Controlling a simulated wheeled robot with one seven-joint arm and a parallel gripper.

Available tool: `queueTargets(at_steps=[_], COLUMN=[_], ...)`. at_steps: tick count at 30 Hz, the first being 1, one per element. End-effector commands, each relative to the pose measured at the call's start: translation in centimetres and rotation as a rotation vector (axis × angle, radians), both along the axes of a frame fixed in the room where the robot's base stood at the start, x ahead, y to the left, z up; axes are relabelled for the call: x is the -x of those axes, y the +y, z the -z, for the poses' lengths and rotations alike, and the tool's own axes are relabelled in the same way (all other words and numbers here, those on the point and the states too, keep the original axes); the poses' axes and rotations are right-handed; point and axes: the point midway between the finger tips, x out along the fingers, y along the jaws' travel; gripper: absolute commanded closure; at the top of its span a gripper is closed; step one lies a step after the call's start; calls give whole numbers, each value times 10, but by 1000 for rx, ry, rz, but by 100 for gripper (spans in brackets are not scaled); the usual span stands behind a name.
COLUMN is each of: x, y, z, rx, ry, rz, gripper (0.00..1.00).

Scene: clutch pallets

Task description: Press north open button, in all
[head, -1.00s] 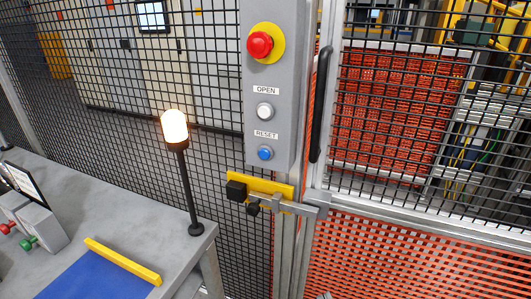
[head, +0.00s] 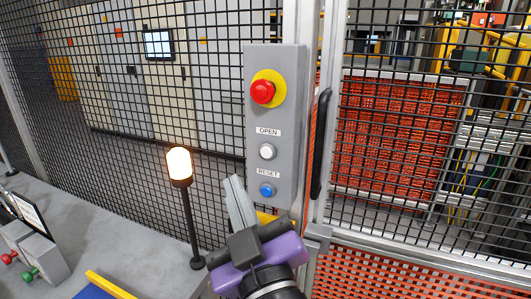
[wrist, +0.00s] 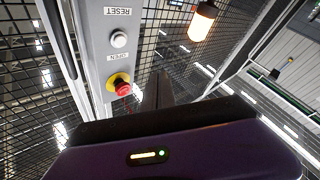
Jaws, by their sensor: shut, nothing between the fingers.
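The grey control box (head: 278,120) stands upright on the fence post. The white button (head: 267,151) sits under the OPEN label (head: 268,132). The blue button (head: 267,190) sits under the RESET label (head: 268,173). My gripper (head: 233,182) is shut and empty, its fingers pointing up, just left of the box's lower part in the head view. In the wrist view the box is upside down, with the white button (wrist: 119,39) left of and beyond my fingertips (wrist: 160,75). I see no contact with either button. The blue button is out of the wrist view.
A red emergency stop (head: 262,92) on a yellow collar is above the OPEN label. A lit lamp (head: 179,163) on a black pole stands left of my gripper. A black door handle (head: 321,143) and mesh fence are to the right. A yellow latch is partly hidden behind my gripper.

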Motion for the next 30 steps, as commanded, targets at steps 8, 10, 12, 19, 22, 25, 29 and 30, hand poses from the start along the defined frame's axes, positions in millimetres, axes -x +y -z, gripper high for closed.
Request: queueTargets(at_steps=[8,10,12,19,22,25,29,30], x=[-9,-17,-25,-54,-65,-73,-80,-81], y=[-4,-6,-10,-21,-25,-27,-29,-30], z=[-1,-1,-1,0,0,0,0,0], rx=[-1,0,-1,-3,-2,-1,-2,-1], ry=[0,1,1,0,-1,1,0,0], rz=[1,1,2,2,2,1,-1,-1], gripper=[100,100,100,100,100,100,100,100])
